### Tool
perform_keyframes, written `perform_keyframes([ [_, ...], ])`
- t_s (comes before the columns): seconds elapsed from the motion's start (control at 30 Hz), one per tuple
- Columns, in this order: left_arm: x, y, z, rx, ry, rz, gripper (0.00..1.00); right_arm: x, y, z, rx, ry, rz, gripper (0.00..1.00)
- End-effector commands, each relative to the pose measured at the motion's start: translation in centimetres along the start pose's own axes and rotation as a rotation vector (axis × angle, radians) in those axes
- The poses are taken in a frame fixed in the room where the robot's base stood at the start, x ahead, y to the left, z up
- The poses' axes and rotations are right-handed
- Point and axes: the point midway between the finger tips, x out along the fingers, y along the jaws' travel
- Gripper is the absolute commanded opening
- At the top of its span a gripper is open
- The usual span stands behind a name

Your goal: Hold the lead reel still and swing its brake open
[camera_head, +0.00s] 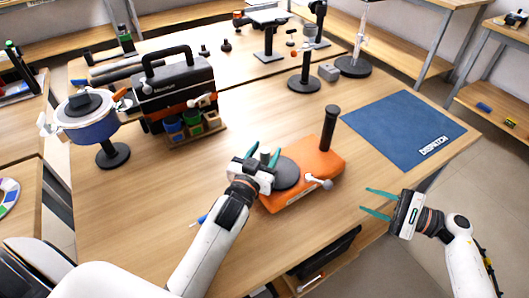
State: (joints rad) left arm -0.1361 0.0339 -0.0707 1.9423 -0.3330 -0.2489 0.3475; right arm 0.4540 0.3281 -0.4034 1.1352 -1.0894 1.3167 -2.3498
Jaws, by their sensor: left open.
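The orange lead reel (329,164) lies on the wooden table near its front edge. It has a dark grey disc on its left part, a black upright post (329,124) at its far right and a small lever with a pale end (318,182) on its near side, which looks like the brake. My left gripper (264,151) is open at the reel's left end, beside the disc; contact cannot be told. My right gripper (364,199) is open and empty, right of the reel and apart from it, around the table's front edge.
A blue DISPATCH mat (402,127) lies bare at right. A black case (175,88) with small coloured blocks and a blue drum on a stand (88,125) stand at left. Black stands (304,83) and small parts are farther back. The table between is clear.

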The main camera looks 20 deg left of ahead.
Motion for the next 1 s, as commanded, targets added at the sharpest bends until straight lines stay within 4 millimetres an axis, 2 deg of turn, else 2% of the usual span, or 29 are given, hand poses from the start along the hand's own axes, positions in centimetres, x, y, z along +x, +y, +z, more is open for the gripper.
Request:
perform_keyframes([
  [0.07, -0.01, 0.0, 0.0, 0.0, 0.0, 0.0, 0.48, 0.0, 0.0, 0.0, 0.0, 0.0, 0.0, 0.36],
  [0.1, -0.02, 0.0, 0.0, 0.0, 0.0, 0.0, 0.45, 0.0, 0.0, 0.0, 0.0, 0.0, 0.0, 0.36],
  [0.3, -0.03, 0.0, 0.0, 0.0, 0.0, 0.0, 0.12, 0.0, 0.0, 0.0, 0.0, 0.0, 0.0, 0.36],
  [0.4, -0.03, 0.0, 0.0, 0.0, 0.0, 0.0, 0.0, 0.0, 0.0, 0.0, 0.0, 0.0, 0.0, 0.36],
  [0.53, -0.04, 0.0, 0.0, 0.0, 0.0, 0.0, 0.0, 0.0, 0.0, 0.0, 0.0, 0.0, 0.0, 0.36],
  [0.57, -0.04, 0.0, 0.0, 0.0, 0.0, 0.0, 0.23, 0.0, 0.0, 0.0, 0.0, 0.0, 0.0, 0.36],
  [0.7, -0.04, 0.0, 0.0, 0.0, 0.0, 0.0, 0.0, 0.0, 0.0, 0.0, 0.0, 0.0, 0.0, 0.36],
  [1.0, -0.04, 0.0, -0.02, 0.0, 0.0, 0.0, 0.0, 0.0, 0.0, 0.0, 0.0, 0.0, 0.0, 0.36],
])
